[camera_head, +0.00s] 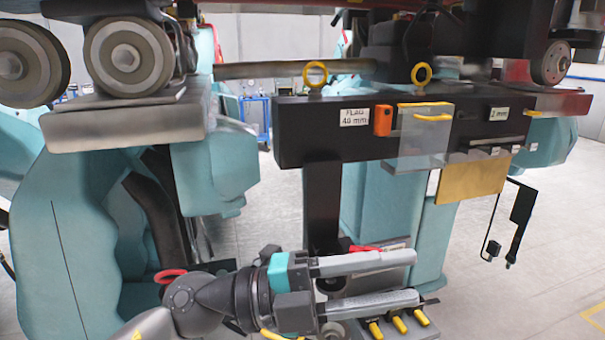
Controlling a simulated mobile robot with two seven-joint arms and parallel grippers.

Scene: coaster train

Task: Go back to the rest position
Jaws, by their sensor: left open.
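My left gripper (392,279) comes in from the lower left with a grey arm and teal band. Its two long grey fingers point right and are spread apart, with nothing between them that I can make out. It is in front of the lower part of the coaster train, over a small tray (428,303) of yellow-handled tools. My right gripper does not show.
A black beam (285,132) with labels and yellow rings crosses the middle. A clear plate (424,138) and a yellow plate (472,180) hang from it. Wheels (128,57) are at the upper left. Teal seats (85,240) stand left. Open floor (560,220) lies right.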

